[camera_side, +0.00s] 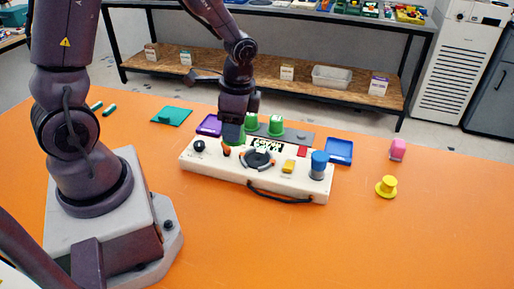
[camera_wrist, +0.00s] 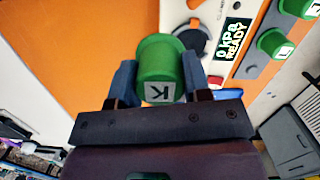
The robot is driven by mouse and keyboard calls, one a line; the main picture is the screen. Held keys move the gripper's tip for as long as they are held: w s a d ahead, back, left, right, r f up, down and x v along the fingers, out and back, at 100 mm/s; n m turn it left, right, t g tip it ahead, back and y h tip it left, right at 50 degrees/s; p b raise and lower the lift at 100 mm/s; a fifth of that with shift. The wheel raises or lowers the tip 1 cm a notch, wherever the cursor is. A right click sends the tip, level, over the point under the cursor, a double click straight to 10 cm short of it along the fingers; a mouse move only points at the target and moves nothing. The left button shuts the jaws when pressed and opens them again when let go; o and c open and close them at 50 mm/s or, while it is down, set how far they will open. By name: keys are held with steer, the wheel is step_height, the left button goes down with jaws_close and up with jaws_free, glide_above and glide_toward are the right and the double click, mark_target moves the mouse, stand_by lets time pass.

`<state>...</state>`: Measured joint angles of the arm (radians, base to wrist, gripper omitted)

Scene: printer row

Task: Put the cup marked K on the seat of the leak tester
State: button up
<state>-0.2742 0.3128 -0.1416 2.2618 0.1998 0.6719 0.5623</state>
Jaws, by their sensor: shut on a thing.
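A green cup marked K (camera_wrist: 158,62) sits between the two fingers of my gripper (camera_wrist: 160,78), which is shut on it; its K label (camera_wrist: 159,92) faces the wrist camera. In the side view my gripper (camera_side: 233,134) is over the back of the white leak tester (camera_side: 225,167), and the cup is mostly hidden behind the fingers. A dark round part (camera_side: 258,159) with orange pieces beside it, likely the seat, is on the tester's top. In the wrist view a dark round part (camera_wrist: 194,38) shows beyond the cup, apart from it or touching, I cannot tell.
Other green cups (camera_side: 276,126) stand on a grey strip behind the tester. The tester carries a READY display, a blue cylinder (camera_side: 319,165), a yellow button (camera_side: 288,166) and a dark knob (camera_side: 199,146). Purple, blue and green trays lie around. The orange table's front is clear.

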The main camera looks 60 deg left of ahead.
glide_above(255, 160)
steer(key=f, duration=0.6)
steer(key=shift+d, duration=0.2)
steer(key=shift+w+f, duration=0.2)
steer(key=shift+f, duration=1.6)
steer(key=shift+f, duration=0.15)
steer(key=o, duration=0.9)
